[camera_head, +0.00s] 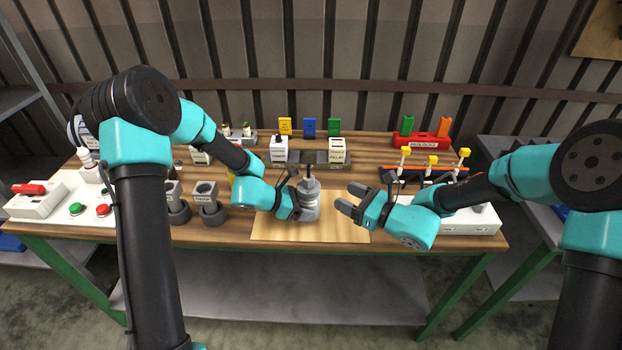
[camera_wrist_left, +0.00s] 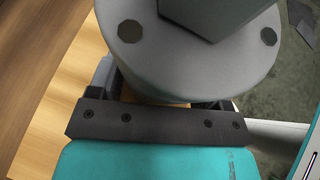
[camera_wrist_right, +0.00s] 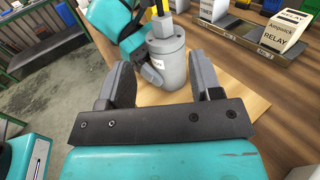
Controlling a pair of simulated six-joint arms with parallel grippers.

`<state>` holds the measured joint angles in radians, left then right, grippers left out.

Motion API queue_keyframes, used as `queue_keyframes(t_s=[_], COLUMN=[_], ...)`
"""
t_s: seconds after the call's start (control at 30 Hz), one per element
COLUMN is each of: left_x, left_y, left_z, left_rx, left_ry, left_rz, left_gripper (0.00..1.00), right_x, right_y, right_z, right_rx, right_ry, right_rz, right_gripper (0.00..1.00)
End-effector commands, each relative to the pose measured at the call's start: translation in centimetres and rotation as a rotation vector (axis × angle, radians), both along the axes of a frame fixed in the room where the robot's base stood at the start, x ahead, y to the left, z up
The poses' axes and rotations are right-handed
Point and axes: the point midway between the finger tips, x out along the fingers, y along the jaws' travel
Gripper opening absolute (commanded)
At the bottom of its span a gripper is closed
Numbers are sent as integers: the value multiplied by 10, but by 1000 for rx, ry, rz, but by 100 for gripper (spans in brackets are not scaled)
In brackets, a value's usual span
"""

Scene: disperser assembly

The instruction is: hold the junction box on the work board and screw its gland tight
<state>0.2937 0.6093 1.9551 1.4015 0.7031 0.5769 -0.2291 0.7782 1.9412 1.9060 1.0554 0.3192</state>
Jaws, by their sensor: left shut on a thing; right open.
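The junction box (camera_head: 310,200) is a grey cylinder standing upright on the pale wooden work board (camera_head: 270,230). Its gland (camera_head: 309,172) is a narrower grey piece on top, with a dark stem rising above it. My left gripper (camera_head: 296,205) is shut on the box from its left side. The left wrist view shows the box lid (camera_wrist_left: 185,60) with bolt heads, close above the fingers. My right gripper (camera_head: 345,200) is open and empty, right of the box and apart from it. The right wrist view shows the box (camera_wrist_right: 165,68) beyond the open fingers (camera_wrist_right: 165,85).
Relay holders (camera_head: 338,150) stand behind the board. A red rack (camera_head: 420,140) and yellow-topped levers (camera_head: 431,161) are at the right. Grey cups (camera_head: 208,208) stand left of the board. A panel with red and green buttons (camera_head: 88,210) is at far left. The board's front right is clear.

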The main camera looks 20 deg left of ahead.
Motion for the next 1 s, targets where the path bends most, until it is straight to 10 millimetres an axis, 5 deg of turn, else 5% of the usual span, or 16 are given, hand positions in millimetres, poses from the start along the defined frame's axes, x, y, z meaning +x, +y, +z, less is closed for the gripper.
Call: queue_keyframes(t_s=[0.57,1.0], left_x=[0,0], left_y=[0,0], left_z=[0,0], left_rx=[-1,-1], left_ry=[-1,-1], left_rz=[0,0], left_gripper=[32,32], right_x=[4,22], right_y=[9,75], right_z=[0,0], right_rx=[4,3], right_ry=[7,6], right_rz=[-6,-4], right_gripper=[59,59])
